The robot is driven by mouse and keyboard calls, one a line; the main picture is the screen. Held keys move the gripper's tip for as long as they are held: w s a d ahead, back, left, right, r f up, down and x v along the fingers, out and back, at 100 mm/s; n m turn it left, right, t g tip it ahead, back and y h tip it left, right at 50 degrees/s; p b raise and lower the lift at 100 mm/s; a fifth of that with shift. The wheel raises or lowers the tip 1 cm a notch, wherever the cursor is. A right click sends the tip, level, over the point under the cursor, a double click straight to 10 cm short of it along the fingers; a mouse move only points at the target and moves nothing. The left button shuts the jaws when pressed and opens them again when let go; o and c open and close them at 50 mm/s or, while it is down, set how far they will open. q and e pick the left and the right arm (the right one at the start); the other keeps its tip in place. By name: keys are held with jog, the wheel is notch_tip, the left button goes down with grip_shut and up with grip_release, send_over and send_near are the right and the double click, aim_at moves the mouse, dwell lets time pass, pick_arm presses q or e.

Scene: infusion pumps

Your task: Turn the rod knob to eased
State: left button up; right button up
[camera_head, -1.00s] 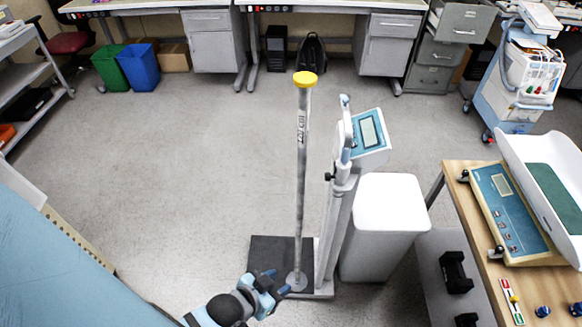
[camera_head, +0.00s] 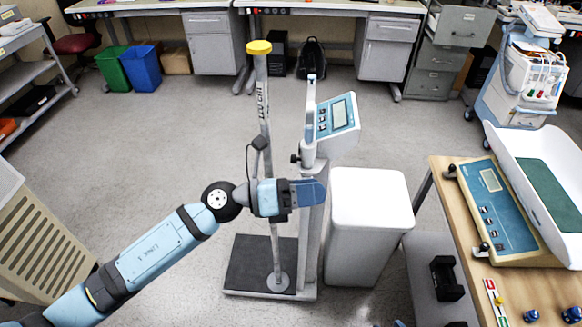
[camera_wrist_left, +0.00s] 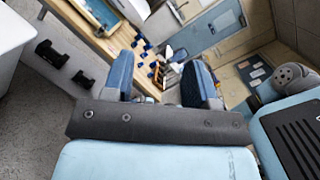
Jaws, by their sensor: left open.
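The column scale stands on the floor with a dark platform (camera_head: 262,264) and a blue display head (camera_head: 338,115). A small black knob (camera_head: 295,158), likely the rod knob, sticks out left from its column just below the head. A grey rod with a yellow cap (camera_head: 259,47) stands upright to the left of the column. My left gripper (camera_head: 318,193) points right, below the knob in the picture, and overlaps the column. Its two blue fingers are apart and empty in the left wrist view (camera_wrist_left: 158,82). I cannot tell whether it touches the column. The knob is not visible there.
A white bin (camera_head: 370,200) stands right of the column. A wooden table (camera_head: 470,225) with a baby scale (camera_head: 500,210) is at the right. Open floor (camera_head: 180,140) lies behind and left of the rod.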

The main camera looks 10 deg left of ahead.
pick_arm(q)
jog(key=w+a+f+m+g+y+b, duration=0.1)
jog(key=w+f+m+y+b, duration=0.15)
jog(key=m+y, duration=0.35)
jog(key=m+t+y+b, duration=0.3)
jog(key=m+t+y, duration=0.2)
jog(key=m+y, duration=0.15)
send_near(294, 159)
jog(key=a+p+x, duration=0.1)
jog(key=x, duration=0.8)
jog(key=shift+w+y+p, duration=0.25)
jog(key=shift+y+p, duration=0.1)
jog(key=shift+y, duration=0.1)
pick_arm(e)
jog(key=f, duration=0.4)
jog(key=shift+w+a+f, duration=0.2)
jog(key=shift+a+f, duration=0.05)
pick_arm(q)
jog(key=shift+f+n, duration=0.15)
jog(key=shift+n, duration=0.1)
